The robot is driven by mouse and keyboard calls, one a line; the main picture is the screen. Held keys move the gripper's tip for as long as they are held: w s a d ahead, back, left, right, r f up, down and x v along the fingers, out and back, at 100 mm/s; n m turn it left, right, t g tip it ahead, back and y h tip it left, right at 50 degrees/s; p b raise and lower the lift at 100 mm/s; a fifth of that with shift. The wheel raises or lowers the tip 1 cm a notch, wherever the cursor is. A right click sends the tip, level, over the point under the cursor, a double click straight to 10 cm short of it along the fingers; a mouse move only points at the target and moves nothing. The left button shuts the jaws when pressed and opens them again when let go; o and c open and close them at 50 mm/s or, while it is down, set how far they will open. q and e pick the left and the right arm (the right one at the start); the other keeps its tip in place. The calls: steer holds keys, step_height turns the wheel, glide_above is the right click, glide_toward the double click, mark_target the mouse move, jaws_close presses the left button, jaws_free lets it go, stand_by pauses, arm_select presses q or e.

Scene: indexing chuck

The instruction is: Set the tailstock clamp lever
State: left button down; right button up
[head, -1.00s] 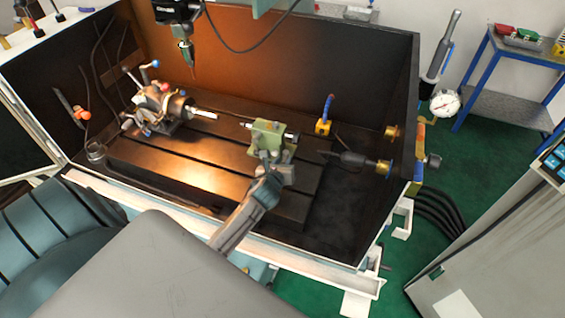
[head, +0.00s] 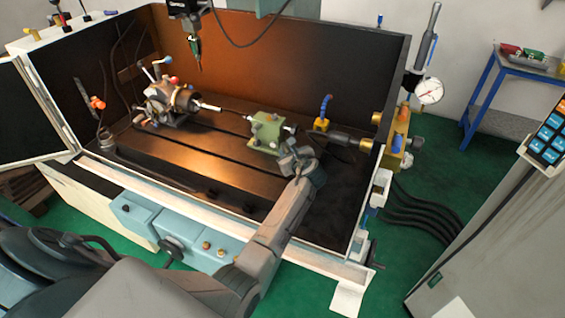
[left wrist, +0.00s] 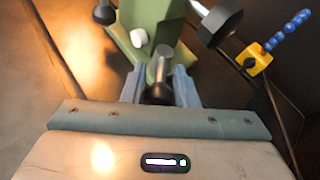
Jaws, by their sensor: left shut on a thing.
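The green tailstock (head: 265,133) stands on the dark slotted machine table. Its green body (left wrist: 152,20) also fills the top of the left wrist view. My left gripper (head: 287,158) is at its near right side. In the left wrist view, the fingers of my left gripper (left wrist: 159,88) are closed around the clamp lever (left wrist: 158,68), a short metal rod with a dark end. The lever's lower end is partly hidden between the fingers. A white knob (left wrist: 139,38) and a large black knob (left wrist: 222,18) are close by. My right gripper is not in view.
The chuck unit (head: 165,98) with coloured levers stands at the left of the table, with a bar pointing at the tailstock. A yellow block with a blue hose (head: 322,122) is behind right. Dark enclosure walls (head: 362,95) surround the table. Bare table lies between chuck and tailstock.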

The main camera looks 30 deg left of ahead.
arm_select(q)
steer(key=shift+w+d+n+g+y+b, duration=0.15)
steer(key=shift+w+n+g+y+b, duration=0.25)
steer(key=shift+n+g, duration=0.15)
steer(key=shift+w+r+n+g+y+b, duration=0.1)
steer(key=shift+w+n+g+y+b, duration=0.1)
steer(key=shift+n+g+y+b, duration=0.3)
steer(key=shift+w+n+g+y+b, duration=0.2)
steer(key=shift+n+g+y+b, duration=0.1)
steer(key=shift+n+g+b, duration=0.35)
steer(key=shift+w+d+n+g, duration=0.1)
steer(key=shift+n+g, duration=0.3)
steer(key=shift+g, duration=0.1)
steer(key=shift+w+n+g+b, duration=0.15)
steer(key=shift+n+g+b, duration=0.2)
steer(key=shift+b, duration=0.2)
steer(key=shift+w+r+n+g+y+b, duration=0.15)
steer(key=shift+w+n+g+y+b, duration=0.2)
steer(key=shift+n+g+b, duration=0.45)
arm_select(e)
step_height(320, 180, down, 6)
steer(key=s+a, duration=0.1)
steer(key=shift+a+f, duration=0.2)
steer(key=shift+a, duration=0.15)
arm_select(q)
steer(key=shift+g, duration=0.25)
steer(key=shift+r, duration=0.1)
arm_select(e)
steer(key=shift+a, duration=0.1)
